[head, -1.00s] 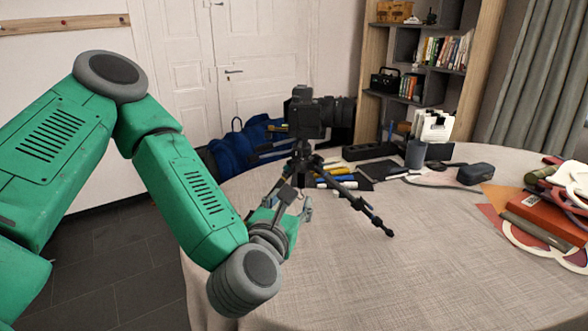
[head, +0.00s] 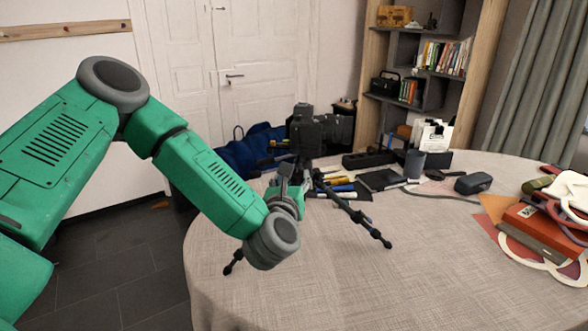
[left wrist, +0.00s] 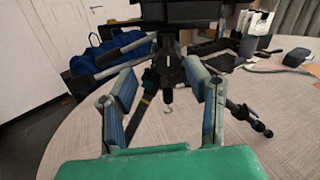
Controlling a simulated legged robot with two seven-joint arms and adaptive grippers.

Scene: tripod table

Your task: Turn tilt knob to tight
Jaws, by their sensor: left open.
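A black camera (head: 318,132) sits on a black tripod (head: 362,225) on the round table, with its legs spread. Handles with grey grips (left wrist: 84,86) stick out to the left from the tripod head (left wrist: 168,62) in the left wrist view; I cannot tell which is the tilt knob. My left gripper (head: 290,190) is close in front of the tripod, partly hidden by its own wrist. In the left wrist view its fingers (left wrist: 160,80) are apart, with the tripod's centre column showing between them. I see no contact. My right gripper is not in view.
The table (head: 330,285) is clear at the front. Pens, a dark box (head: 368,159), a grey cup (head: 414,163) and a dark case (head: 473,183) lie behind and right of the tripod. An orange box (head: 548,225) is at the right. A blue bag (head: 245,150) is behind.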

